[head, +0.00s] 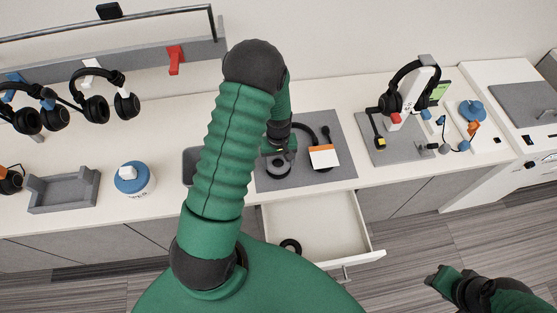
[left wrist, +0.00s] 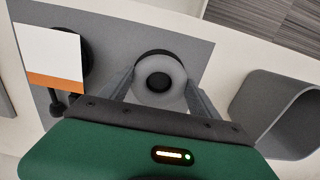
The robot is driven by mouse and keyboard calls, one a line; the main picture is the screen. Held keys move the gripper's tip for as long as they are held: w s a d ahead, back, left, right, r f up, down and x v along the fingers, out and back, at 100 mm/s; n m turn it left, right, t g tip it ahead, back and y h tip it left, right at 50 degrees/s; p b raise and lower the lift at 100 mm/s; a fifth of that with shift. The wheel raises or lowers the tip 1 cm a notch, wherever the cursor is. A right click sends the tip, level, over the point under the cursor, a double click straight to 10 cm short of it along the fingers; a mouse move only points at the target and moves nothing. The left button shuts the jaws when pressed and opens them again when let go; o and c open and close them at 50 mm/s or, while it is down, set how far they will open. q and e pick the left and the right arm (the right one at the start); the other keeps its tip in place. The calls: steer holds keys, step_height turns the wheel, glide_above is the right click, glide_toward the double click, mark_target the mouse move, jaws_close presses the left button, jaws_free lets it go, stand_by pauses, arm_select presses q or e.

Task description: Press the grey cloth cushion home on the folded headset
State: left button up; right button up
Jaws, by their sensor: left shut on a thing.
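The folded headset lies on a grey mat (head: 335,175); its black headband (head: 304,130) shows in the head view. The grey cloth cushion (left wrist: 178,72) is a ring around a dark centre in the left wrist view. My left gripper (left wrist: 160,92) has a finger on each side of it and is shut on it. Black ear cup shows past the cushion's far rim; I cannot tell whether the cushion is fully seated. In the head view my left gripper (head: 278,154) points down over this cup. My right gripper (head: 438,280) is away over the floor, its jaw unclear.
A white and orange card (head: 323,157) lies over part of the headset. Below the mat, an open drawer (head: 325,225) holds a black ring (head: 290,245). A grey bin (head: 192,165) stands left of the mat. A headset stand (head: 412,95) is at right.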

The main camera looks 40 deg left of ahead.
arm_select(q)
steer(key=shift+f, duration=0.45)
steer(key=o, duration=1.4)
step_height(320, 180, up, 17)
steer(key=shift+f+b, duration=0.15)
steer(key=shift+b, duration=0.3)
